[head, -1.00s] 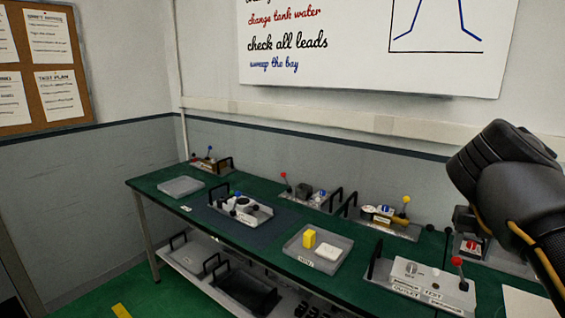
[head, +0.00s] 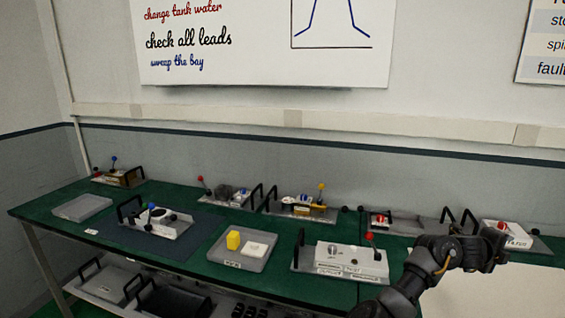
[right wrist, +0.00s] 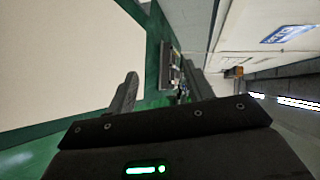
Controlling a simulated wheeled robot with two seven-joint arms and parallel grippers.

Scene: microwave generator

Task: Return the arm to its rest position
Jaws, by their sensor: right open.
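My right arm (head: 435,258) reaches up from the bottom right of the head view. My right gripper (head: 492,245) is at its far end, above the right part of the green bench (head: 120,240). In the right wrist view its two fingers stand apart with nothing between them (right wrist: 160,92). My left gripper is in neither current view.
A grey tray (head: 248,262) holds a yellow block (head: 233,240) and a white block (head: 255,249). A white control box (head: 350,262) with a red-knobbed lever stands left of my arm. Several handled units line the bench's back. A pale panel (head: 500,290) lies at right.

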